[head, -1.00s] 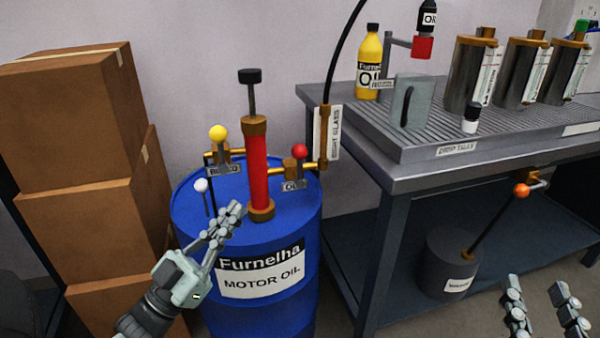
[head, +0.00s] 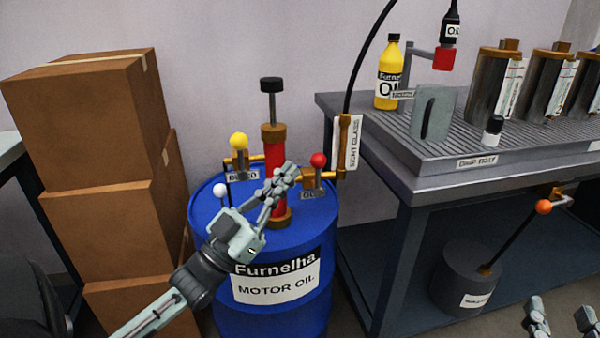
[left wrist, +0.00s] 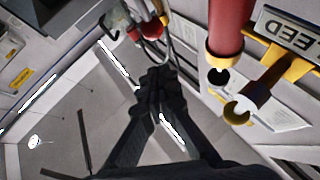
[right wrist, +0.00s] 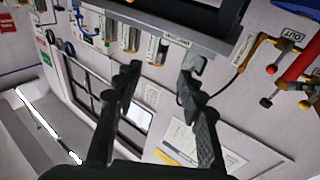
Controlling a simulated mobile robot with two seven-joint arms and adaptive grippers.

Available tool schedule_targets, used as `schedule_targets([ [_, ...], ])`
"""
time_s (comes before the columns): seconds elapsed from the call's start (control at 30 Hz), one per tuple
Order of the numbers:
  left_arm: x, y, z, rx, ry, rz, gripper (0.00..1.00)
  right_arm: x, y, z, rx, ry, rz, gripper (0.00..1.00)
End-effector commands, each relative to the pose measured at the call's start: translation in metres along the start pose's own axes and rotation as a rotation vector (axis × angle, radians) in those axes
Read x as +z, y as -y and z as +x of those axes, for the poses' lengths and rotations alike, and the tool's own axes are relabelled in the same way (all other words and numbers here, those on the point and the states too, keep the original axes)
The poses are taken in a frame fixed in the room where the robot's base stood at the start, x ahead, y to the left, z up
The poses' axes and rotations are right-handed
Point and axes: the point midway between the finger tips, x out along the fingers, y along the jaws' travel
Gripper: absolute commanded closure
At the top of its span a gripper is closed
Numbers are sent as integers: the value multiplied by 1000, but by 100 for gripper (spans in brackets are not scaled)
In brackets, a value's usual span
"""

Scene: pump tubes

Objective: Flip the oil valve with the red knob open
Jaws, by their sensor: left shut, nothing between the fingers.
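The red knob (head: 318,160) tops the valve on the right of the red pump (head: 275,160), above a grey label (head: 313,194), on the blue motor oil drum (head: 205,215). My left gripper (head: 285,173) is shut and empty, in front of the pump, its fingertips just left of and slightly below the knob; I cannot tell whether they touch the valve. In the left wrist view its closed fingers (left wrist: 158,78) show below a red round thing (left wrist: 152,28), which I cannot identify surely. My right gripper (head: 560,318) is open and empty at the lower right; its spread fingers show in the right wrist view (right wrist: 158,72).
The yellow-knobbed bleed valve (head: 239,141) and a white knob (head: 220,190) stand left of the pump. Cardboard boxes (head: 95,150) are stacked left of the drum. A metal bench (head: 440,185) with a drip tray stands right. A sight glass (head: 344,145) rises behind the valve.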

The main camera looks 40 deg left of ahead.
Motion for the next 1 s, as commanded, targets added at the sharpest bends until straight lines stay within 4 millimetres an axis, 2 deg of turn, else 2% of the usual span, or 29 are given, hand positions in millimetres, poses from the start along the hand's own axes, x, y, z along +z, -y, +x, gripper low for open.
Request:
schedule_targets([
  [0.03, 7, 0, 7, 0, -3, 0, 100, 2, 0, 0, -1, -5, 1, 60],
  [0.23, 24, 0, 23, 0, 0, -1, 100, -18, 9, -1, -16, -100, 19, 60],
  [0.53, 29, 0, 27, 1, 1, 0, 100, -25, 10, -2, -19, -125, 23, 60],
  [0.87, 28, 0, 29, 3, 5, 2, 100, -21, 9, -1, -16, -101, 19, 60],
  [1.0, 28, 0, 32, 9, 17, 8, 100, 0, 0, 0, 1, 2, 0, 60],
])
